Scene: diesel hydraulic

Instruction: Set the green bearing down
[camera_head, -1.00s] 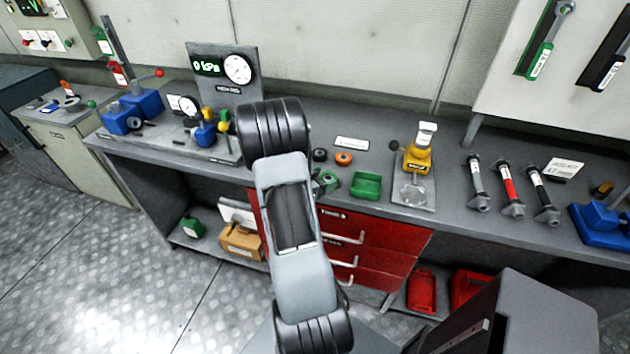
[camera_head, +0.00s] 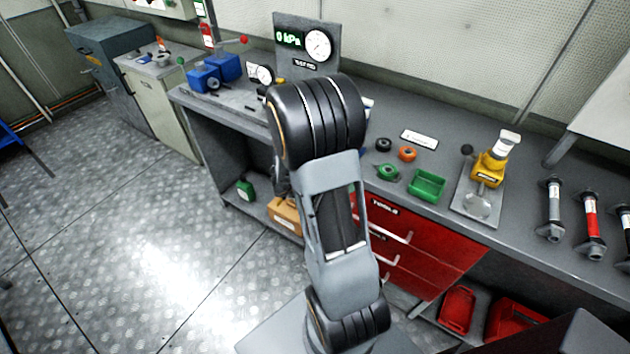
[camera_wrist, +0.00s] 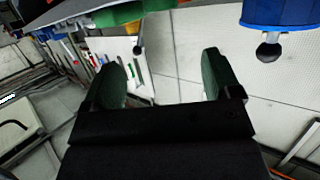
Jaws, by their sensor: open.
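A green bearing (camera_head: 388,172) with a dark centre sits on the workbench (camera_head: 445,222) in the head view, beside the left end of a small green tray (camera_head: 429,184) and apart from my arm. My gripper (camera_wrist: 164,82) shows in the wrist view with its two dark green fingers spread wide. Nothing is between the fingers. In the head view my gripper is hidden behind my own arm. A green part (camera_wrist: 118,14) shows at the top edge of the wrist view; I cannot tell what it is.
A black ring (camera_head: 384,144) and an orange ring (camera_head: 407,153) lie behind the bearing. A yellow device (camera_head: 490,168) stands right of the tray, with several cylinders beyond. A gauge panel (camera_head: 306,45) stands at the back. The floor at left is clear.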

